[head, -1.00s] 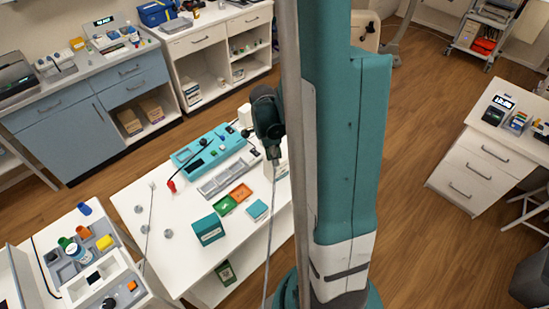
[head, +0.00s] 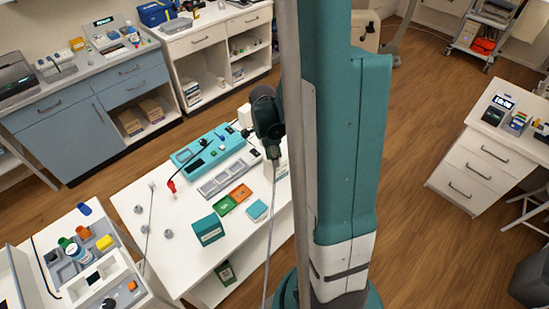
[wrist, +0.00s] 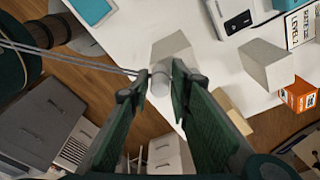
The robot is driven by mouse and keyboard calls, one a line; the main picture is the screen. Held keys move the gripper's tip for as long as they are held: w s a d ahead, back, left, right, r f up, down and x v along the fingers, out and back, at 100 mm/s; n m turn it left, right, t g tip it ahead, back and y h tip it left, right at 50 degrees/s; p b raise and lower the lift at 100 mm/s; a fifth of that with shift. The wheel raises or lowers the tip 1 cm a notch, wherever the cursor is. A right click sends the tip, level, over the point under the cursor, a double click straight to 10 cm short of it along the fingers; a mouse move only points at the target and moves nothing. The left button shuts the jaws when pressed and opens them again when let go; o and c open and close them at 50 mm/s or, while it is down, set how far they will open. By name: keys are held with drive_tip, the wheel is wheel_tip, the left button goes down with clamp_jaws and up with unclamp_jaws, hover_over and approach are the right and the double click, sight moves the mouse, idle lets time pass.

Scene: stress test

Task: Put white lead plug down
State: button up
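My gripper (wrist: 160,72) has its dark green fingers drawn together around a small pale cylinder, the white lead plug (wrist: 159,84), in the wrist view. Grey lead strands (wrist: 70,58) run from it to the left. In the head view my gripper (head: 273,150) is over the right part of the white table (head: 140,235), and the lead (head: 271,220) hangs down from it past the table's edge. The plug's contact with the table is not clear.
A teal device (head: 208,150) with a red plug (head: 172,187) beside it, a grey tray (head: 222,178), green (head: 225,205) and orange (head: 241,193) trays and a teal box (head: 208,230) stand on the table. In the wrist view, pale blocks (wrist: 265,65) and an orange box (wrist: 298,95) are nearby.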

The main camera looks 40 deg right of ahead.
wheel_tip(320, 180, up, 12)
drive_tip(key=a, duration=0.1)
drive_tip(key=shift+w, duration=0.4)
idle(0.5)
drive_tip(key=shift+f, duration=0.1)
idle(0.5)
drive_tip(key=shift+a, duration=0.15)
drive_tip(key=s+a+r+n+t, duration=0.2)
drive_tip(key=a+r+n, duration=0.3)
drive_tip(key=a+n, duration=0.3)
drive_tip(key=s+a+r+n+t, duration=0.2)
drive_tip(key=a+r+n+t, duration=0.1)
drive_tip(key=a+r+n, duration=0.3)
drive_tip(key=s+a+r+n+t+y, duration=0.1)
drive_tip(key=s+a+r+n+t, duration=0.1)
drive_tip(key=a+r+n, duration=0.4)
drive_tip(key=shift+a+r+n+t, duration=0.15)
drive_tip(key=shift+a+n+t, duration=0.35)
drive_tip(key=shift+a+n, duration=2.5)
drive_tip(key=shift+o, duration=0.4)
drive_tip(key=shift+a+m, duration=0.55)
drive_tip(key=shift+m, duration=0.05)
